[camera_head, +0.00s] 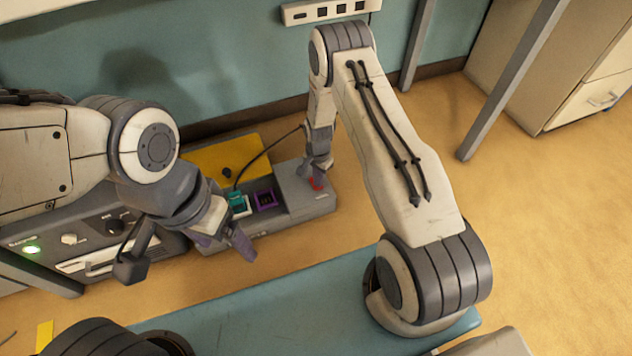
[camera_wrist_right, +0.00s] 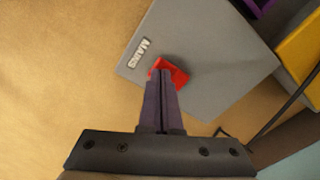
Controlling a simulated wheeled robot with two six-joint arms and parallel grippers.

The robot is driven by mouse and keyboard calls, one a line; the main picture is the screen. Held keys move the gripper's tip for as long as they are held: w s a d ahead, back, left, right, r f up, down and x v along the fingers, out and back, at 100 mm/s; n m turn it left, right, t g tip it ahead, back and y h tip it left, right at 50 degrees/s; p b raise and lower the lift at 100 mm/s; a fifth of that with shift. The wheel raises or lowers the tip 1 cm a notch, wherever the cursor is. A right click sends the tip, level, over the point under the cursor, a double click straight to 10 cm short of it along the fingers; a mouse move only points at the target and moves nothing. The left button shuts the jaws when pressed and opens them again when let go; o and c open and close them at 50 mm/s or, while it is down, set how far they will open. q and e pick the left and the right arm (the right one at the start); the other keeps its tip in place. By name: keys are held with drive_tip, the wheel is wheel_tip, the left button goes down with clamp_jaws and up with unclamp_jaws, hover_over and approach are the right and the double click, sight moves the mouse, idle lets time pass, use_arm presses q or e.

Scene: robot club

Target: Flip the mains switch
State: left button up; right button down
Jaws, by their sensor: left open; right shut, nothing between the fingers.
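The mains switch is a red rocker (camera_head: 317,184) on the raised end of a grey box (camera_head: 300,204) standing on the floor. In the right wrist view the red switch (camera_wrist_right: 176,70) sits beside a "MAINS" label (camera_wrist_right: 139,53). My right gripper (camera_wrist_right: 161,72) is shut and empty, its fingertips at the switch and covering part of it; I cannot tell whether they touch it. In the head view my right gripper (camera_head: 318,172) points down over the switch. My left gripper (camera_head: 243,243) is open and empty, in front of the box.
The grey box also has a teal plug (camera_head: 237,203), a purple socket (camera_head: 265,199) and a yellow lid (camera_head: 228,160); a black cable rises from it. A grey unit with a green light (camera_head: 32,249) stands left. A table leg (camera_head: 510,85) is at the right. Floor right of the box is clear.

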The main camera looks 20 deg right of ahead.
drive_tip(key=shift+f, duration=0.4)
wheel_tip(320, 180, up, 7)
drive_tip(key=p, duration=0.6)
drive_tip(key=shift+r, duration=0.1)
idle(0.3)
idle(0.4)
